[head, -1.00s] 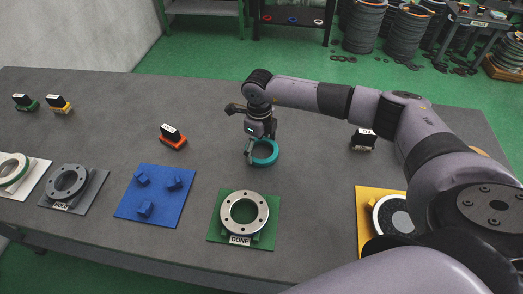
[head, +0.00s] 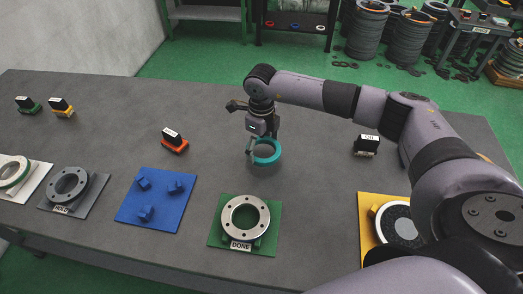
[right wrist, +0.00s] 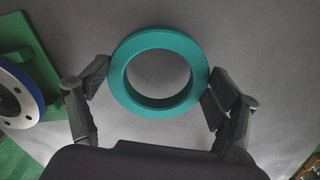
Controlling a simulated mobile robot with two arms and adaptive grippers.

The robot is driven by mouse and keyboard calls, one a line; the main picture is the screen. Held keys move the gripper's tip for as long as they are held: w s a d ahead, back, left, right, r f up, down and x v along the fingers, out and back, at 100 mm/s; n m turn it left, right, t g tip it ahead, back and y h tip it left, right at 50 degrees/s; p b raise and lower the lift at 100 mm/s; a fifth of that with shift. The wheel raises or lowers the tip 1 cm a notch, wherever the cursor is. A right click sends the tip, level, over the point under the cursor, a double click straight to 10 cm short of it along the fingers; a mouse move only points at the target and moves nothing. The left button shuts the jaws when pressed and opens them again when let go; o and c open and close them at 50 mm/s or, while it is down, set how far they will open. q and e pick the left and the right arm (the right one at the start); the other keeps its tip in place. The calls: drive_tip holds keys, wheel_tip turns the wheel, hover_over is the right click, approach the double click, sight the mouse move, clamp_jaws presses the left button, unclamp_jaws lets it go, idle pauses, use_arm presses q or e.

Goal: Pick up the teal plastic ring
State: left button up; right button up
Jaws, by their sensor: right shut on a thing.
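The teal plastic ring (head: 268,160) is a thick open ring in the right part of the table's middle. My right gripper (head: 262,148) is shut on it, and a shadow on the table below suggests the ring is a little above the surface. In the right wrist view the ring (right wrist: 158,38) sits between the two dark fingers (right wrist: 157,82), one on each side of its outer wall. Its centre hole shows grey table. My left gripper is not in view.
In front stand a green DONE plate (head: 215,235) with a metal flange (head: 227,216), a blue plate (head: 128,211) with small blocks, a grey HOLD plate (head: 92,195) with a ring, and a yellow plate (head: 367,213). An orange-based block (head: 174,145) stands left of the ring.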

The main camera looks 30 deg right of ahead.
wheel_tip(320, 180, up, 18)
drive_tip(key=b, duration=0.3)
drive_tip(key=shift+f, duration=0.25)
